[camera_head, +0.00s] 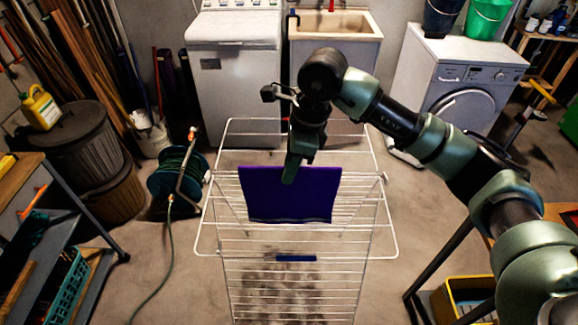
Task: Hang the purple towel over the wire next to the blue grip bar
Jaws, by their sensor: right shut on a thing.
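The purple towel (289,198) is at the middle of the white wire drying rack (226,222), its flat face toward me and its lower edge above the rack's front wires. I cannot tell whether it rests on a wire. My right gripper (291,176) reaches down from above and is shut on the towel's upper edge, near its middle. The blue grip bar (296,258) is on the rack's front side, below and apart from the towel. The rear of the towel is hidden. My left gripper is not in view.
A washing machine (462,75) stands at the back right, a top-loader (236,60) and a sink (335,24) at the back. A hose reel (178,172) is left of the rack. A workbench (30,195) is at the left edge. Concrete floor surrounds the rack.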

